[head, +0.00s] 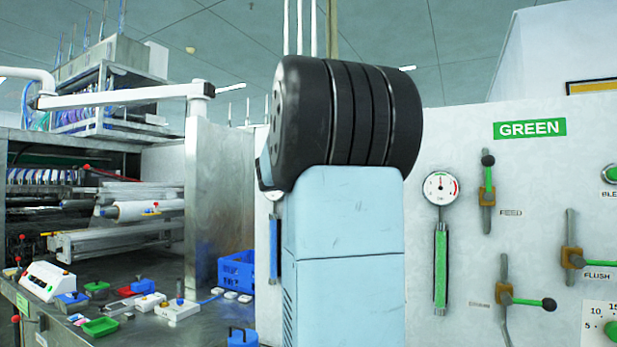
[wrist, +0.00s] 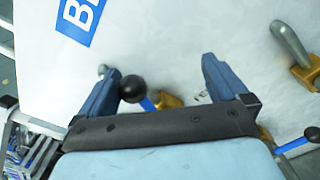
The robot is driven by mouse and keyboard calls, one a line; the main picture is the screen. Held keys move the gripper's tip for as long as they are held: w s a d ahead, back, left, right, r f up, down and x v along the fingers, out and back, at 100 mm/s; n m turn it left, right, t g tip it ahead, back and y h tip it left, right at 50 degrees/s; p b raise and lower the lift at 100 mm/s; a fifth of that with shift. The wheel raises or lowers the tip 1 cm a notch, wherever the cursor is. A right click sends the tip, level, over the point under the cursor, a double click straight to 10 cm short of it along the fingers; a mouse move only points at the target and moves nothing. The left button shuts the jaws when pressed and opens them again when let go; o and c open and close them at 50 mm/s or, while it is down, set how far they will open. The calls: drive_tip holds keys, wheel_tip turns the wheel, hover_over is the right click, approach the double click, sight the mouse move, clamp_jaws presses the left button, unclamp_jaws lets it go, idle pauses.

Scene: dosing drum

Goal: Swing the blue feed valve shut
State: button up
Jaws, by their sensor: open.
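In the wrist view, my gripper (wrist: 157,66) is open, with its two fingers wide apart. Between the fingers, nearer the left one, is a valve lever (wrist: 147,104) with a blue handle and a black ball knob (wrist: 133,88). It runs from the knob down and right to a brass valve body (wrist: 168,100). The knob is close to the left finger; I cannot tell whether they touch. The lettering beside this valve is unreadable, so I cannot confirm it is the feed valve. In the head view, my arm hides this valve.
A blue sign (wrist: 82,15) is on the white panel. Another brass valve (wrist: 303,75) sits right of my gripper, and a second blue lever (wrist: 290,147) lies lower right. In the head view, the green-marked panel (head: 470,130) carries similar valves. A cluttered bench (head: 110,300) stands left.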

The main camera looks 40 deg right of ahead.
drive_tip(key=s+d+f, duration=0.1)
drive_tip(key=s+f, duration=0.2)
drive_tip(key=f, duration=0.2)
idle(1.1)
drive_tip(key=shift+f, duration=1.2)
drive_tip(key=shift+w+a+r, duration=0.15)
drive_tip(key=shift+w+r, duration=0.25)
drive_tip(key=shift+r, duration=0.1)
